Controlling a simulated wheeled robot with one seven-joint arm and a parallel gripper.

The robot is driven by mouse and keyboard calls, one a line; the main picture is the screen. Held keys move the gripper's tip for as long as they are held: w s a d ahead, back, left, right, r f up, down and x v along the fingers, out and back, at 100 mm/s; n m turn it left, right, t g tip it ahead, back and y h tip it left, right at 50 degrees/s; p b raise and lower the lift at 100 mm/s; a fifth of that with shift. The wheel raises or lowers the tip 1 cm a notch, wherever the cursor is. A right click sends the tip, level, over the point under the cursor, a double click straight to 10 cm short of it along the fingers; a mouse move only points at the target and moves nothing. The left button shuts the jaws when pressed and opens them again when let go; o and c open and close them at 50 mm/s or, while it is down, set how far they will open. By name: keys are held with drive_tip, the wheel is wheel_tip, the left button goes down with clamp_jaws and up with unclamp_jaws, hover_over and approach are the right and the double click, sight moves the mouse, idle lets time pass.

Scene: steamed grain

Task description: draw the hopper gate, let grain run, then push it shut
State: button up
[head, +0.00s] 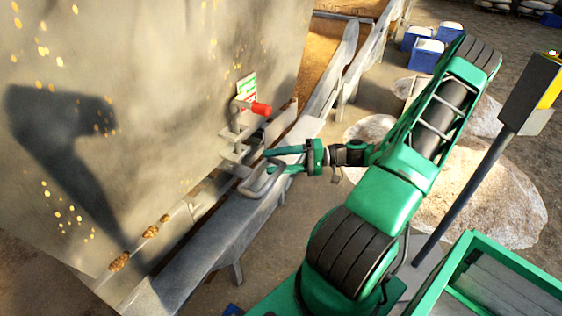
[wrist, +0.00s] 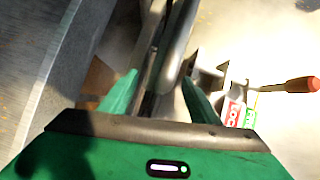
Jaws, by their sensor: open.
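The hopper (head: 130,120) is a large grey wall on the left of the head view. A grey loop handle (head: 250,190) sticks out low on its side, by a bracket and plate that look like the gate. My gripper (head: 270,162) is open, with its green fingers at the handle. In the wrist view the handle's bar (wrist: 180,45) runs between the two fingertips (wrist: 160,92); I cannot tell whether they touch it. A red-gripped lever (head: 261,108) is above, beside a green, white and red label (head: 246,88). No running grain is visible.
A grey metal trough (head: 215,245) runs along under the hopper side. Pale heaps (head: 485,195) lie on the floor at right. A post with a yellow box (head: 548,80) and a green-framed bin (head: 465,250) stand right of my arm. Blue-and-white boxes (head: 425,55) are behind.

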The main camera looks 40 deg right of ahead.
clamp_jaws()
idle(0.3)
